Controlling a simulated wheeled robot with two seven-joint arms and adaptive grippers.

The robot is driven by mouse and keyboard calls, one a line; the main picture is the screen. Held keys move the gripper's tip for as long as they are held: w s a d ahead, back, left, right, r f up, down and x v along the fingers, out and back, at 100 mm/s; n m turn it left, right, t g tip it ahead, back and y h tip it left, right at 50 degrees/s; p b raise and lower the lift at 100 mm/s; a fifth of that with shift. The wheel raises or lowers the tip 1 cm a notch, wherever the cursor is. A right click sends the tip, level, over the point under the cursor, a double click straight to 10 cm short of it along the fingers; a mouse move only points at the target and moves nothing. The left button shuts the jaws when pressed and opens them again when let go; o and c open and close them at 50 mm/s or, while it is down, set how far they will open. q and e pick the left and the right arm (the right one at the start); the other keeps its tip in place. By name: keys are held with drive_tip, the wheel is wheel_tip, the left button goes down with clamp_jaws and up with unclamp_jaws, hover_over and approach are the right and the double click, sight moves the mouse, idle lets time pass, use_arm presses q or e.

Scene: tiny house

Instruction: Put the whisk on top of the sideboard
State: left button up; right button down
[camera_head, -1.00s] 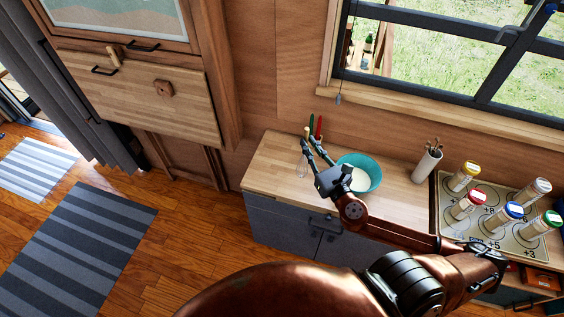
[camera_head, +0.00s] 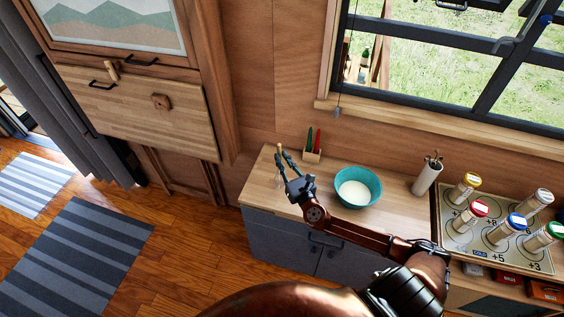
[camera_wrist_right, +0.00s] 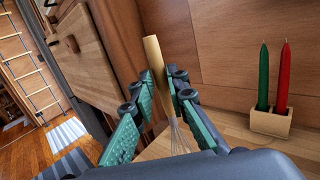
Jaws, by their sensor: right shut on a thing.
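The whisk has a pale wooden handle (camera_wrist_right: 154,60) and thin wire loops (camera_wrist_right: 178,138), and is nearly upright with the handle up. My right gripper (camera_wrist_right: 160,90) is shut on it, with a finger on each side of the handle. In the head view the whisk (camera_head: 279,153) and my right gripper (camera_head: 285,160) are at the left end of the sideboard (camera_head: 400,204), which has a pale wooden top and grey doors. The lower wires are partly hidden, and I cannot tell whether they touch the top. My left gripper is not in view.
A teal bowl (camera_head: 367,203) with white contents stands right of my gripper. A small wooden holder (camera_head: 312,156) with red and green candles stands behind. A white utensil cup (camera_head: 425,180) and a board (camera_head: 480,247) with several jars are further right.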

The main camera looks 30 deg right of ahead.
drive_tip(key=shift+f, duration=0.4)
drive_tip(key=shift+f, duration=0.1)
drive_tip(key=c, duration=1.9)
unclamp_jaws()
drive_tip(key=shift+r, duration=0.2)
drive_tip(key=s, duration=0.4)
drive_tip(key=s+a, duration=0.1)
drive_tip(key=s, duration=0.3)
drive_tip(key=s+b, duration=0.1)
drive_tip(key=s, duration=0.3)
drive_tip(key=shift+a+f, duration=0.2)
drive_tip(key=shift+f, duration=0.2)
